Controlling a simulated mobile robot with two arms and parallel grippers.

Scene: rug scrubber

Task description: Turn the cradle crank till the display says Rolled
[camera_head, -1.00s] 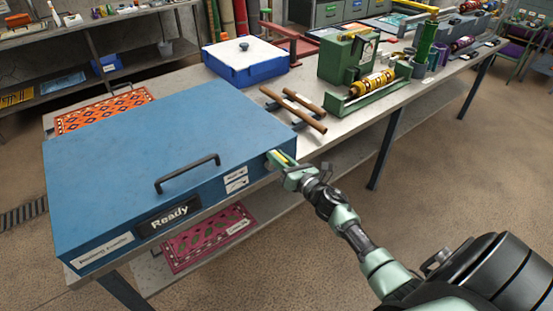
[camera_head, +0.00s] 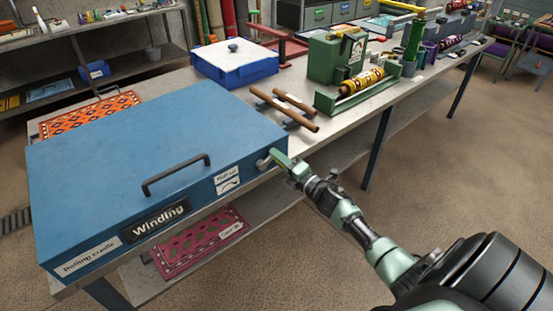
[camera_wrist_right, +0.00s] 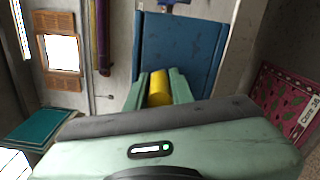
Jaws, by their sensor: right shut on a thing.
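The blue rolling cradle (camera_head: 150,140) sits on the near end of the table, lid down, with a black handle (camera_head: 176,172) on top. Its front display (camera_head: 155,219) reads "Winding". The crank (camera_head: 263,162) is at the cradle's right side; only a grey part of it shows in the head view. My right gripper (camera_head: 279,160) is at the crank. In the right wrist view its fingers are shut on the yellow crank grip (camera_wrist_right: 159,88), with the cradle's blue side (camera_wrist_right: 185,45) beyond. My left gripper is not in view.
Brown rollers (camera_head: 285,108) lie just behind the cradle. A blue-and-white box (camera_head: 235,66) and a green machine (camera_head: 335,62) stand further back. An orange patterned rug (camera_head: 90,112) lies behind the cradle, and a pink one (camera_head: 200,243) lies on the lower shelf. The floor to the right is clear.

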